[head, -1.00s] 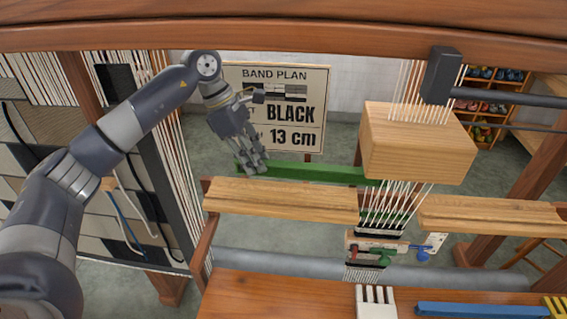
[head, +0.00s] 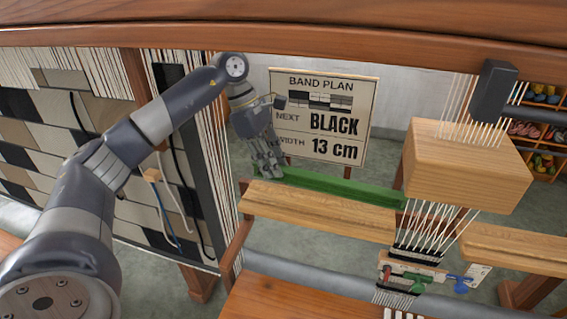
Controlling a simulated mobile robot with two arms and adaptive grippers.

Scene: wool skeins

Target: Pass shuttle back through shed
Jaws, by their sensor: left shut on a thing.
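My left gripper (head: 268,165) is shut on the left end of a long green bar (head: 340,189), which may be the shuttle. The bar lies level just above and behind the left wooden rail (head: 320,212). Its right end reaches the left edge of the white warp threads (head: 432,222); I cannot tell whether it is between them. The threads run down from a wooden block (head: 465,165) to a narrow black-and-white band (head: 395,298). My right gripper is not in view.
A small board with red, green and blue pieces (head: 420,278) sits across the warp at the band. A right wooden rail (head: 515,245) lies beyond the threads. A band plan sign (head: 335,120) reading BLACK, 13 cm stands behind. A patterned woven panel (head: 60,140) is left.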

